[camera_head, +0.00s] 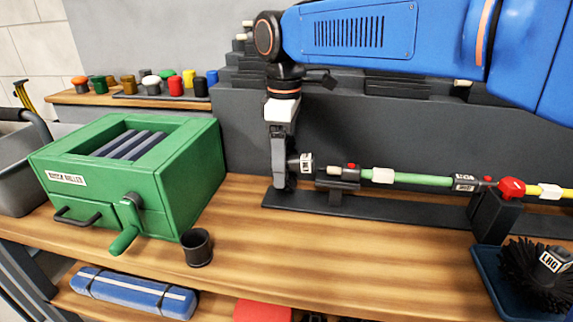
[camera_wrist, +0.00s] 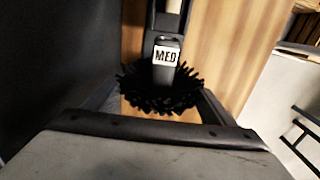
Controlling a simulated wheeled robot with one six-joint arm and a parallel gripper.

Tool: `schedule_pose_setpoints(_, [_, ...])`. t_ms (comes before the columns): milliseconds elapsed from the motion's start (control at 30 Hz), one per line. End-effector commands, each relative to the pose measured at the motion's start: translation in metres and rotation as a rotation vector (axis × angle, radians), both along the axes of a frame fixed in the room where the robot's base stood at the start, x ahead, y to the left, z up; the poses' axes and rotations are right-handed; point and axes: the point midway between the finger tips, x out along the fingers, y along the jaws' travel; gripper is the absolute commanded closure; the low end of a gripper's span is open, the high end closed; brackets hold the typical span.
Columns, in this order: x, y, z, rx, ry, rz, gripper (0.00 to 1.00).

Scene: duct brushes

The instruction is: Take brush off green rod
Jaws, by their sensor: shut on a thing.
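The green rod (camera_head: 425,180) lies level along a black rack, with a cream tip at its left end and a white sleeve near it. A black-bristled brush with a hub marked MED (camera_wrist: 166,55) is between the fingers of my gripper (camera_head: 282,185). The brush's hub (camera_head: 307,163) shows just right of my fingers in the head view, in line with the rod. A small gap shows between the hub and the rod's cream tip. My gripper is shut on this brush, and its fingers hide most of the bristles in the head view.
A green crank box (camera_head: 180,175) and a black cup (camera_head: 196,247) stand left of my gripper. A yellow rod (camera_head: 548,191) is at the far right. A brush marked LRG (camera_head: 548,262) sits on a blue tray (camera_head: 487,280). The front bench is mostly clear.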

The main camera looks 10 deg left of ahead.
Motion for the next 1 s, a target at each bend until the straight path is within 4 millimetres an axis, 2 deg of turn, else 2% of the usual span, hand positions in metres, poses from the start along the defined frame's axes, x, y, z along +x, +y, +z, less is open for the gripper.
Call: schedule_pose_setpoints(1000, [0.000,0.012,0.063,0.001,-0.001,0.000,0.48])
